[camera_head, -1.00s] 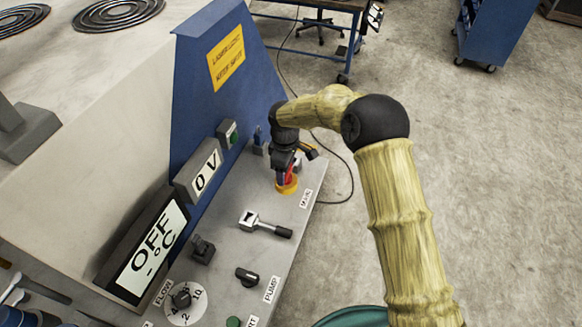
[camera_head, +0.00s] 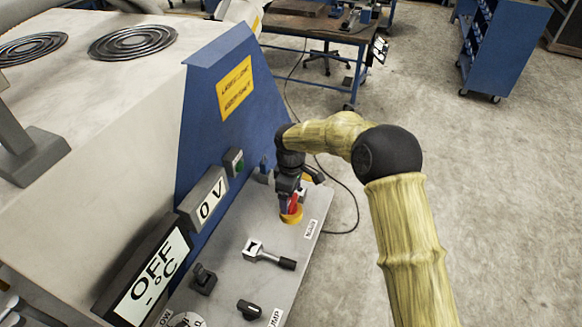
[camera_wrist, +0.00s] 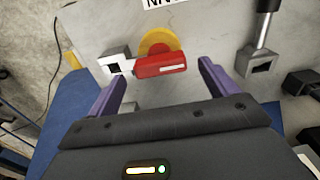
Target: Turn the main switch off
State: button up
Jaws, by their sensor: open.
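The main switch has a red handle (camera_wrist: 160,65) over a yellow disc (camera_wrist: 157,41), with a light square piece at the handle's left end in the wrist view. In the head view the main switch (camera_head: 292,212) sits at the panel's far right end, beside a label, partly covered by my gripper (camera_head: 288,192). In the wrist view my gripper (camera_wrist: 165,72) is open, with one purple finger on each side of the red handle. The handle lies crosswise between the fingers. I cannot tell whether either finger touches it.
A grey lever with a black grip (camera_head: 270,254) stands nearer on the panel, with a black knob (camera_head: 249,309) below it. Displays reading "0 V" (camera_head: 208,203) and "OFF" (camera_head: 148,277) line the left side. The blue housing (camera_head: 212,125) rises behind. Open floor lies to the right.

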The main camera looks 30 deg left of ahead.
aim_at(292, 200)
notch_tip(292, 200, up, 15)
jog(key=b, duration=0.2)
jog(key=shift+d, duration=0.1)
dwell(0.5)
jog(key=d+f+m+t, duration=0.15)
jog(key=d+m, duration=0.85)
jog(key=d, duration=1.6)
jog(key=s+d+f+m, duration=0.2)
jog(key=s+d+m, duration=0.2)
jog(key=s+d, duration=0.2)
jog(key=s+d+f+m+t, duration=0.1)
jog(key=s+d+m, duration=0.4)
jog(key=d, duration=0.6)
jog(key=shift+s+f, duration=0.4)
jog(key=shift+s, duration=0.55)
